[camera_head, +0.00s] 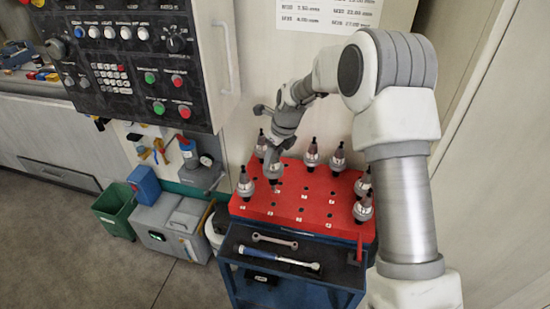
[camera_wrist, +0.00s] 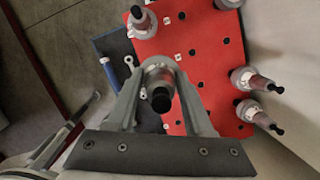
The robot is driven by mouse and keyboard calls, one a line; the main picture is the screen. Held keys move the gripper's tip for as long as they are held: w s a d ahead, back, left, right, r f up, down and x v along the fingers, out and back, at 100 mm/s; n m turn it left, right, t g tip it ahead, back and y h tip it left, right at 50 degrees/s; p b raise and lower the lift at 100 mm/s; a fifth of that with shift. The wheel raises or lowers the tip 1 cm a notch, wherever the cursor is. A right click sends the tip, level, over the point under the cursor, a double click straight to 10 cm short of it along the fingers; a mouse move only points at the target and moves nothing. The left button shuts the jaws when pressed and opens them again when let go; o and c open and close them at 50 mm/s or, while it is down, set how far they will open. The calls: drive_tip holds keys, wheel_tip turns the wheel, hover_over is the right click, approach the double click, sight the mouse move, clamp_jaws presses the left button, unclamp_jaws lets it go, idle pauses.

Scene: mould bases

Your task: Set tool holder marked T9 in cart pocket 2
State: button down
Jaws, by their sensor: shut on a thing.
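My gripper (camera_head: 273,160) is shut on a tool holder (camera_head: 273,173) with a grey body and a dark tip. It hangs upright over the left part of the red cart top (camera_head: 300,203), which has rows of dark pockets and small white labels. In the wrist view the held holder (camera_wrist: 158,75) sits between both fingers of my gripper (camera_wrist: 160,82), seen from above. I cannot tell whether its base is above a pocket or in one. The labels are too small to read, so neither the mark T9 nor pocket 2 can be made out.
Other holders stand at the left edge (camera_head: 245,186), back (camera_head: 312,156) and right edge (camera_head: 363,208) of the cart top. A wrench (camera_head: 275,241) and a ratchet (camera_head: 280,258) lie on the lower front shelf. A machine panel (camera_head: 125,60) rises at the left.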

sight(273, 172)
drive_tip(key=shift+s+d+b+x, duration=0.15)
drive_tip(key=shift+b+x, duration=0.35)
drive_tip(key=shift+x, duration=0.3)
drive_tip(key=shift+d+b+x, duration=0.15)
drive_tip(key=shift+b+x, duration=0.35)
drive_tip(key=shift+x, duration=0.25)
drive_tip(key=shift+s+d+b+x, duration=0.1)
drive_tip(key=shift+d+b+x, duration=0.1)
drive_tip(key=shift+b+x, duration=0.45)
drive_tip(key=shift+f, duration=0.35)
drive_tip(key=shift+a+f, duration=0.1)
drive_tip(key=shift+f, duration=0.25)
drive_tip(key=shift+f, duration=0.35)
drive_tip(key=shift+f+b, duration=0.1)
drive_tip(key=shift+b, duration=0.25)
drive_tip(key=shift+f+b, duration=0.45)
drive_tip(key=shift+f, duration=0.5)
